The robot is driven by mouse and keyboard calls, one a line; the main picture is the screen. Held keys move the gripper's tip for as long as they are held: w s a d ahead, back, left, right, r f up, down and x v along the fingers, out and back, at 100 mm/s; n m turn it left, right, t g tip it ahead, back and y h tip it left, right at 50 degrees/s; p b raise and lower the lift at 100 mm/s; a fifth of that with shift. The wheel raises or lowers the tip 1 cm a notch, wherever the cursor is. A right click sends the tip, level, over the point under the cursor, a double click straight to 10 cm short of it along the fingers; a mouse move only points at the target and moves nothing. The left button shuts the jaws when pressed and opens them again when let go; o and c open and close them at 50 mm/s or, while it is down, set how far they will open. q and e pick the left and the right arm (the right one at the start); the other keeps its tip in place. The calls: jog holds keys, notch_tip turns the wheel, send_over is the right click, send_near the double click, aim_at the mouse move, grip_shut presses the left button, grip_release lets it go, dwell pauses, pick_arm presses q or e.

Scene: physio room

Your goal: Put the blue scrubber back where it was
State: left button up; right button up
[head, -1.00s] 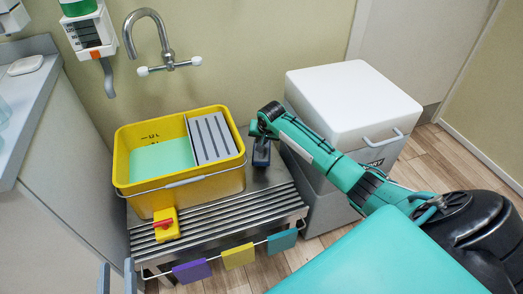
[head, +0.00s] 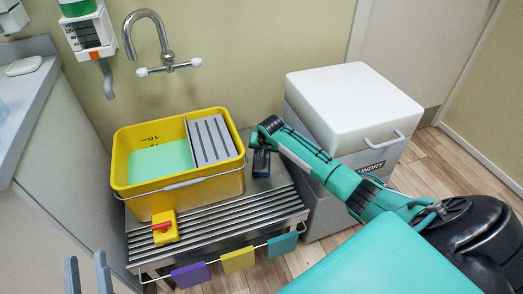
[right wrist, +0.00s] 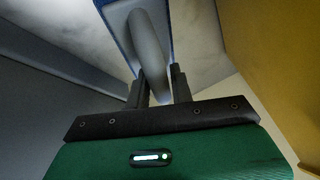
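The blue scrubber (right wrist: 117,20) shows at the top of the right wrist view, with its pale grey handle running down between the fingers. My right gripper (right wrist: 160,84) is shut on that handle. In the head view my right gripper (head: 261,163) points down over the back right of the slatted metal bench (head: 215,222), just right of the yellow bucket (head: 185,190). The scrubber is hard to make out there, dark and mostly hidden by the gripper. My left gripper (head: 88,274) is at the bottom left, fingers apart and empty.
The bucket holds mint-green liquid and a grey grooved insert (head: 211,140). A yellow block with a red knob (head: 165,228) stands before it. Purple, yellow and teal cloths (head: 238,258) hang on the front rail. A laundry bin (head: 353,105) stands right; a teal padded surface (head: 385,262) is nearest.

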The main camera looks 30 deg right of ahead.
jog(key=shift+o, duration=1.3)
jog(key=shift+r, duration=0.15)
